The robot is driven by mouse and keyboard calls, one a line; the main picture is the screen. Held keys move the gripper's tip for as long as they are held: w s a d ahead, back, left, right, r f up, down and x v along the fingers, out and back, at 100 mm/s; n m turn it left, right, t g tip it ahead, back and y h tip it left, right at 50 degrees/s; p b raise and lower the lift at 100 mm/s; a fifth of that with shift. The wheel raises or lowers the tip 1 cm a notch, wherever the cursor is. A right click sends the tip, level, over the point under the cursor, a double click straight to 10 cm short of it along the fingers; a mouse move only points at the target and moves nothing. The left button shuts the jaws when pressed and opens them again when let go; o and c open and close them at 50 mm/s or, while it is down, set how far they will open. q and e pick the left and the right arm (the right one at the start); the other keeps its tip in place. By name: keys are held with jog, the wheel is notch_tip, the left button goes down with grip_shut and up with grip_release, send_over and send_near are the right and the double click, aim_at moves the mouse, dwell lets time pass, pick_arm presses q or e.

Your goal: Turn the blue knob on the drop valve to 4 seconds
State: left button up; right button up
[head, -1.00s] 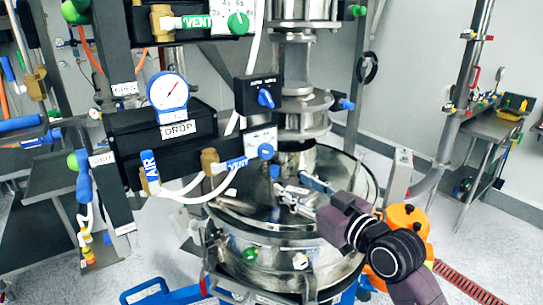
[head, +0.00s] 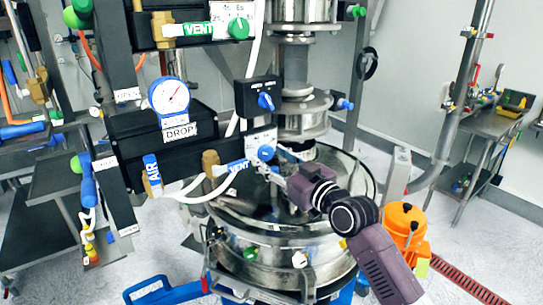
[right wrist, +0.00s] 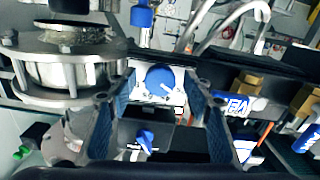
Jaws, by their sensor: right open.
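The blue timer knob (head: 266,153) sits on a white dial plate beside the DROP gauge (head: 169,95) and the blue VENT handle (head: 237,167). My right gripper (head: 271,170) is open just in front of and below this knob. In the right wrist view, the blue knob (right wrist: 160,78) with its white pointer mark shows between the two open fingers (right wrist: 160,95), apart from both. The dial's numbers are too small to read. My left gripper is not in view.
A black box with a second blue knob (head: 265,101) is mounted just above. The steel sifter drum (head: 290,240) stands below my right arm. A blue AIR handle (head: 152,170) and white hoses lie to the left. An orange container (head: 404,228) stands to the right.

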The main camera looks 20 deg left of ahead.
jog(key=shift+w+a, duration=0.1)
jog(key=shift+c, duration=0.2)
jog(key=c, duration=1.1)
jog(key=m+p, duration=0.1)
jog(key=m, duration=0.2)
jog(key=shift+m, duration=0.4)
jog(key=shift+m+p, duration=0.6)
jog(key=shift+m, duration=1.3)
